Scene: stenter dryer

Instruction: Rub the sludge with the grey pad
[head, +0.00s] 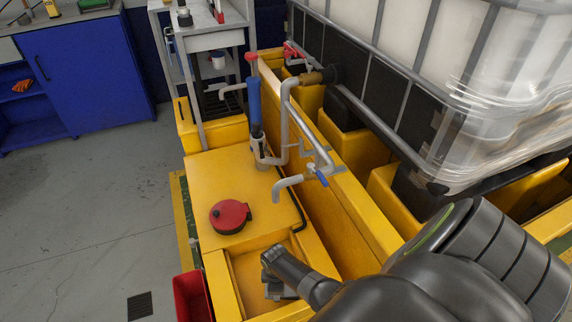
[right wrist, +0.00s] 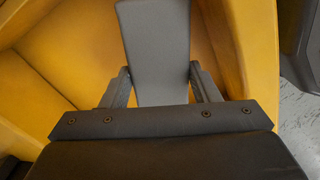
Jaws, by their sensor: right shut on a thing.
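The grey pad (right wrist: 154,48) is a flat, dark grey, rectangular piece in the right wrist view. It sits between the two fingers of my right gripper, which is shut on it, and it extends forward beyond them. In the head view my right gripper (head: 279,287) is inside the open yellow recess (head: 247,283) at the front of the yellow tank. The pad is hard to tell from the gripper there. I cannot make out the sludge as a separate patch; the recess floor looks plain orange-yellow. Whether the pad touches the floor is unclear. My left gripper is out of view.
A red round cap (head: 230,216) sits on the tank top behind the recess. Grey pipes with a blue-handled valve (head: 321,178) stand behind it to the right. A red bin (head: 191,297) is left of the recess. A caged white container (head: 420,60) fills the upper right.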

